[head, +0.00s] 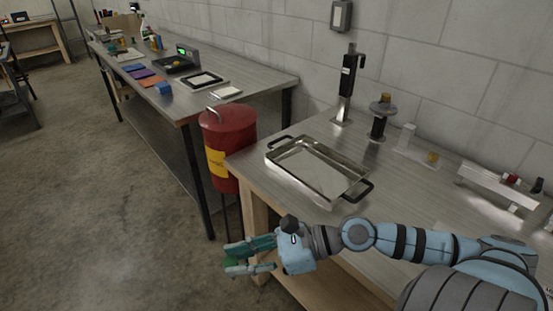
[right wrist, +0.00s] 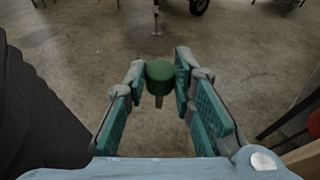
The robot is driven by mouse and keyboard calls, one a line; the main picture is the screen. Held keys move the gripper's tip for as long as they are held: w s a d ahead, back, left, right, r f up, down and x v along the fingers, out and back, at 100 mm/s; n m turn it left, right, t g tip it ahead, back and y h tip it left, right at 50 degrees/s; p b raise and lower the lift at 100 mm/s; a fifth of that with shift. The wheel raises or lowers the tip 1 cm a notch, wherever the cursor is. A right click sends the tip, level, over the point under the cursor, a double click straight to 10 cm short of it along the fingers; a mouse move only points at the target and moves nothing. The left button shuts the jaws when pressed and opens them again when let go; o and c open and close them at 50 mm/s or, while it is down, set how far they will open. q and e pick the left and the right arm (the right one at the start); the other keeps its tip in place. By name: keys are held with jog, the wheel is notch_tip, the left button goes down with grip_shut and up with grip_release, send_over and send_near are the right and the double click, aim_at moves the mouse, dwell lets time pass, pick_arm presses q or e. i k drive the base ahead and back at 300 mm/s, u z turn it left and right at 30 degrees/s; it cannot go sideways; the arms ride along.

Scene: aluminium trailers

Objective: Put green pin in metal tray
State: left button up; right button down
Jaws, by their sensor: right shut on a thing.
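The metal tray (head: 318,168) is a shiny rectangular tray with dark handles, lying on the near workbench. My right gripper (head: 248,257) is in front of the bench's left end, apart from the tray and to its lower left. It is shut on the green pin (right wrist: 159,72), which has a round green head and a thin stem. The pin shows between the fingertips in the right wrist view (right wrist: 159,80); in the head view only a little green shows at the fingers. My left gripper is not in view.
A red can (head: 229,140) with a yellow label stands beside the bench's left end. Behind the tray are a black-and-silver upright device (head: 346,85) and a dark stand (head: 380,118). A longer bench (head: 235,82) with several items runs along the wall.

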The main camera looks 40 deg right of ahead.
aim_at(344, 178)
jog(key=i, duration=2.3)
jog(key=z, duration=2.7)
